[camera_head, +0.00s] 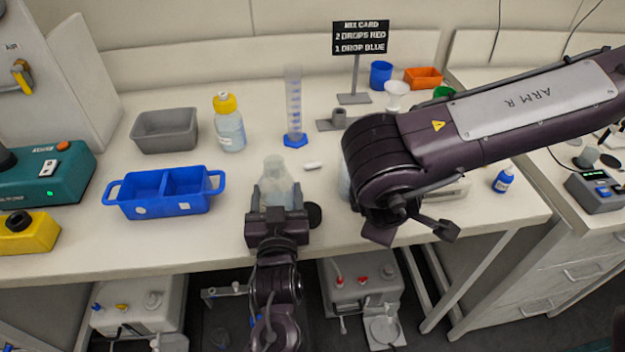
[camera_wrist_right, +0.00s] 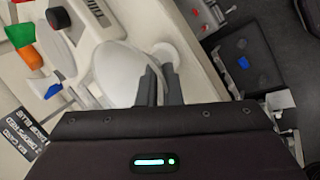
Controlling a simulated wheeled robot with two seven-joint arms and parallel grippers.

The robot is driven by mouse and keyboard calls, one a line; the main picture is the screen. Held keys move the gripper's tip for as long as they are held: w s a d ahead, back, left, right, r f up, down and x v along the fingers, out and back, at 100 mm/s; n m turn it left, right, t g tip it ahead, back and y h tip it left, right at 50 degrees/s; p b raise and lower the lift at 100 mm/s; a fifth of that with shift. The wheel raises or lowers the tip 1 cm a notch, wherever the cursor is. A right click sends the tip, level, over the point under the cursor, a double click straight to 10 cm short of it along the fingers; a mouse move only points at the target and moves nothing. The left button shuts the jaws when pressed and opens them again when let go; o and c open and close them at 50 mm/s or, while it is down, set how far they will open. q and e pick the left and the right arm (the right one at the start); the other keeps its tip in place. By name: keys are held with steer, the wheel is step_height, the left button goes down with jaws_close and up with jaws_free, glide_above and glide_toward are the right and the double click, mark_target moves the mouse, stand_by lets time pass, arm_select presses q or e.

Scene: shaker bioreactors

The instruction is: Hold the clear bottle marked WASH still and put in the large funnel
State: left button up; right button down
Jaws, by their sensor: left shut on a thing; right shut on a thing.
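The clear bottle (camera_head: 275,170) stands upright near the table's front edge in the head view; no WASH marking is readable. My left gripper (camera_head: 276,196) is shut on it from the front, one finger on each side. My right gripper (camera_wrist_right: 159,84) is shut on the large white funnel (camera_wrist_right: 118,72), whose wide pale body fills the middle of the right wrist view. In the head view my right arm hides that gripper. A pale edge (camera_head: 345,182) shows beside the arm, right of the bottle; I cannot tell whether it is the funnel.
A blue two-part tray (camera_head: 164,209), a yellow-capped bottle (camera_head: 229,131) and a blue-based measuring cylinder (camera_head: 294,112) stand left and behind. A dark round piece (camera_head: 314,214) lies beside the bottle. A smaller white funnel (camera_head: 396,92) and the card stand (camera_head: 354,98) are at the back.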

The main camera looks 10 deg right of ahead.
steer(key=shift+s+f, duration=0.25)
steer(key=shift+f, duration=0.15)
steer(key=w+a+r+n+g+y, duration=0.1)
steer(key=w+a+r+n+y, duration=0.35)
steer(key=a+r+n, duration=0.5)
steer(key=w+a+r+n+y, duration=0.4)
steer(key=w+a+r+n, duration=0.1)
steer(key=a+r+n, duration=0.4)
steer(key=shift+d+f+g, duration=0.15)
steer(key=shift+d+f, duration=0.2)
steer(key=shift+f, duration=0.55)
steer(key=shift+d+f+g, duration=0.15)
steer(key=shift+d+f, duration=0.2)
steer(key=shift+f, duration=0.5)
steer(key=shift+f, duration=0.1)
steer(key=shift+w, duration=0.1)
steer(key=shift+d+f, duration=0.1)
steer(key=shift+f, duration=1.15)
stand_by(0.9)
steer(key=c, duration=1.5)
jaws_free()
